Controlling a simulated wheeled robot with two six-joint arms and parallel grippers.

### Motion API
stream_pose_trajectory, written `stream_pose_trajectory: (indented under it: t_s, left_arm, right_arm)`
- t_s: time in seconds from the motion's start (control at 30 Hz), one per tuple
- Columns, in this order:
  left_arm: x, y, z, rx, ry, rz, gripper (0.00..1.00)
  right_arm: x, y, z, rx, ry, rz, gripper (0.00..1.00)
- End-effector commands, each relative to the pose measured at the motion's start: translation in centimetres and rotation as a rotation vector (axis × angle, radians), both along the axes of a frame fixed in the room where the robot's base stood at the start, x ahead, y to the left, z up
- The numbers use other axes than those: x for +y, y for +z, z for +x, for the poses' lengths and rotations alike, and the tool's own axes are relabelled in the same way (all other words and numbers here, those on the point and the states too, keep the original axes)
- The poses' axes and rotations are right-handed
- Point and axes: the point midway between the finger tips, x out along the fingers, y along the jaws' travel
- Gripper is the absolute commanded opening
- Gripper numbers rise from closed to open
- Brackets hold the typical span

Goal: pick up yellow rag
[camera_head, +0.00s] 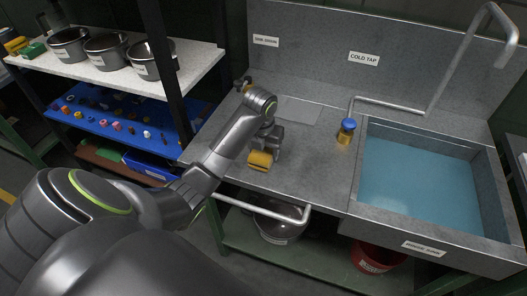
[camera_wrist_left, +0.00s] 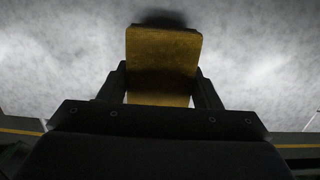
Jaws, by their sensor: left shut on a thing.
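The yellow rag (camera_head: 260,160) is a small yellow block-like piece over the grey metal counter (camera_head: 310,165), left of the sink. My left gripper (camera_head: 267,147) is shut on it. In the left wrist view the rag (camera_wrist_left: 163,55) sits between the two dark fingers (camera_wrist_left: 163,90) and sticks out beyond them, with a dark shadow at its far end. I cannot tell whether the rag touches the counter. My right gripper is not in view.
A sink (camera_head: 420,185) with blue water lies at the right. A tap with a blue knob (camera_head: 347,128) stands beside it. Shelves at the left hold several metal pots (camera_head: 105,50) and small items. A red bucket (camera_head: 378,258) is below.

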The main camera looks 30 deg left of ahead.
Motion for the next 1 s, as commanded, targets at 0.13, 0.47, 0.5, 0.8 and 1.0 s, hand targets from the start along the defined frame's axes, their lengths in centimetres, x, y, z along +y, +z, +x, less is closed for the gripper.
stream_pose_trajectory:
  t_s: [0.13,0.47,0.5,0.8,1.0]
  left_arm:
    - [0.1,1.4,0.1,-0.005,-0.001,0.002,0.35]
    - [0.0,6.8,0.0,0.0,0.0,0.001,0.35]
    - [0.0,7.3,0.0,0.0,0.0,0.0,0.35]
    - [0.0,9.8,0.0,0.0,0.0,0.0,0.35]
    - [0.0,9.8,0.0,0.0,0.0,0.0,0.35]
  right_arm:
    - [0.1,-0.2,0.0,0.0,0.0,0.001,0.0]
    - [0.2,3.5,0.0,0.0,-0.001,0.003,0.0]
    - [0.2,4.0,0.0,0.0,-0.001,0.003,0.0]
    - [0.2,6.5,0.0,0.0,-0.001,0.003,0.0]
    - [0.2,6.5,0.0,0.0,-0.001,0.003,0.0]
